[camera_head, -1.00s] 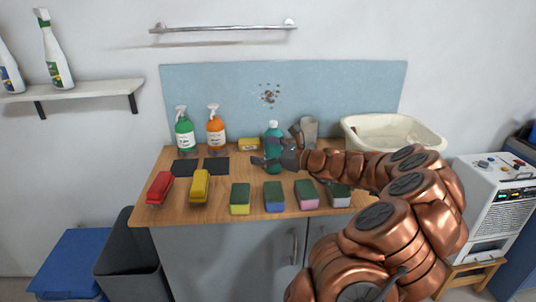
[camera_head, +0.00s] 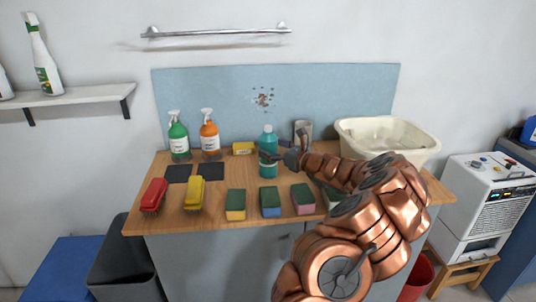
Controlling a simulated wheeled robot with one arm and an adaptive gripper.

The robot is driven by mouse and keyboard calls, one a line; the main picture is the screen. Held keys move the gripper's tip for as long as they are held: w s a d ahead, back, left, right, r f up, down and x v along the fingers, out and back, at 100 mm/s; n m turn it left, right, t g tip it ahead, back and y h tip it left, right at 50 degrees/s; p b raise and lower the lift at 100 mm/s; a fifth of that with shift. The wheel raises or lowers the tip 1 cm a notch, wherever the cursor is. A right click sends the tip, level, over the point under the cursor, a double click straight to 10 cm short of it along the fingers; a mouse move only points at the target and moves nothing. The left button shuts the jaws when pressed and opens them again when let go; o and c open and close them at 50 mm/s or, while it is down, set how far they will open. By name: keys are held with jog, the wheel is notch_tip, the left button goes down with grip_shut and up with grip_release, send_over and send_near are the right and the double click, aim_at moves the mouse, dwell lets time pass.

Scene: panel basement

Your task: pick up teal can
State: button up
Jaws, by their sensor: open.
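A teal can (camera_head: 268,166), shaped like a bottle with a lighter cap, stands upright on the wooden counter (camera_head: 310,229), behind the row of sponges. My gripper (camera_head: 275,157) is open at the can's right side, with a dark finger reaching across its front. The can's base and lower body show. The frames do not tell whether the fingers touch the can, and the far finger is hard to make out.
Green (camera_head: 178,136) and orange (camera_head: 209,135) spray bottles stand at the back left. Sponges (camera_head: 270,202) and red (camera_head: 154,195) and yellow (camera_head: 195,194) brushes line the front. A grey cup (camera_head: 303,130) and cream basin (camera_head: 385,138) are behind my arm.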

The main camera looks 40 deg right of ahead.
jog(key=shift+w+a, duration=0.15)
jog(key=shift+w, duration=0.7)
jog(key=c, duration=1.6)
